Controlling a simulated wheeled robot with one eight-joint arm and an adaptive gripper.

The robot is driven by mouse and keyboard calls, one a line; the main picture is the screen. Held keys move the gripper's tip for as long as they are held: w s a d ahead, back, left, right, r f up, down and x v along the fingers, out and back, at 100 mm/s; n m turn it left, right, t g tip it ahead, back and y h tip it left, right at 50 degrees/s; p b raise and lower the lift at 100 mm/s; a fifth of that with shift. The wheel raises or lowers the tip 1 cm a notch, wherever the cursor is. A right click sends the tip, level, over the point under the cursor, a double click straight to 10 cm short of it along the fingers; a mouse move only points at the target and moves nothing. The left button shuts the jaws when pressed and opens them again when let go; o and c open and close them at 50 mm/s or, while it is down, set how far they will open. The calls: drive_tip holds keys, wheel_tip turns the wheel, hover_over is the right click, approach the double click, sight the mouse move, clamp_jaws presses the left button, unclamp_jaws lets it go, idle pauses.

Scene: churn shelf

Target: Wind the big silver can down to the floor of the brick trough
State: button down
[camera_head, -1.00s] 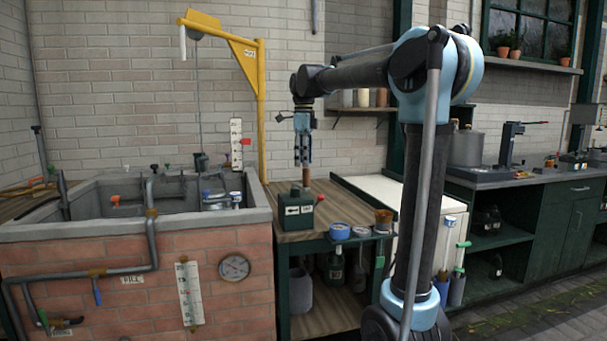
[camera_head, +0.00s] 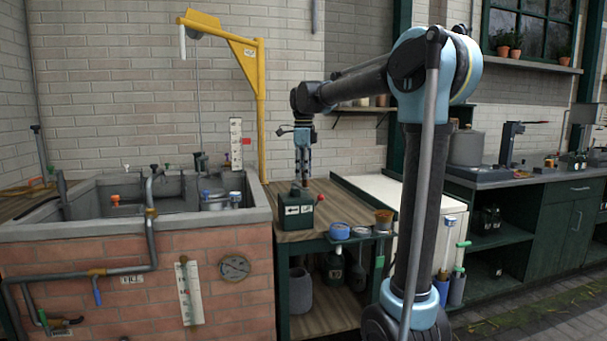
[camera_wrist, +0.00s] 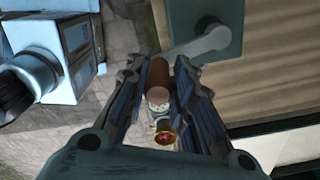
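The brick trough (camera_head: 130,232) stands at the left. A grey metal can (camera_head: 233,182) shows partly above its rim at the right end, its lower part hidden; I cannot tell how deep it sits. The yellow hoist (camera_head: 248,60) has a thin line running down into the trough. A green winch box (camera_head: 299,212) sits on the wooden table; its grey crank arm (camera_wrist: 203,42) carries a brown wooden grip (camera_wrist: 158,75). My gripper (camera_head: 302,175) is over the box, pointing down. In the wrist view my gripper (camera_wrist: 158,72) looks open, its fingers on both sides of the grip with gaps.
Blue-lidded tins (camera_head: 339,231) and a brown pot (camera_head: 383,217) stand along the table's front right. A white gauge (camera_head: 236,142) stands behind the trough. Another grey can (camera_head: 467,147) stands on the right counter.

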drive_tip(key=w+d, duration=0.4)
drive_tip(key=w, duration=0.1)
drive_tip(key=c, duration=1.3)
unclamp_jaws()
drive_tip(key=shift+s+d, duration=0.1)
wheel_tip(320, 180, up, 12)
drive_tip(key=s+d+f+n+t, duration=0.1)
drive_tip(key=s+d+f+n, duration=0.45)
drive_tip(key=s+f, duration=0.35)
drive_tip(key=s+d+f+n, duration=0.5)
drive_tip(key=s+d+f, duration=0.2)
drive_tip(key=s, duration=0.4)
drive_tip(key=s+d+f+n, duration=0.1)
drive_tip(key=s+f+n, duration=0.2)
drive_tip(key=s+f, duration=0.2)
drive_tip(key=s+d+f+n, duration=0.2)
drive_tip(key=s+f, duration=0.4)
drive_tip(key=f, duration=0.4)
drive_tip(key=s+d+f+n+t, duration=0.1)
drive_tip(key=s+f+n, duration=0.3)
drive_tip(key=s+f, duration=0.2)
wheel_tip(320, 180, down, 2)
drive_tip(key=shift+d+f, duration=0.25)
drive_tip(key=shift+d, duration=0.15)
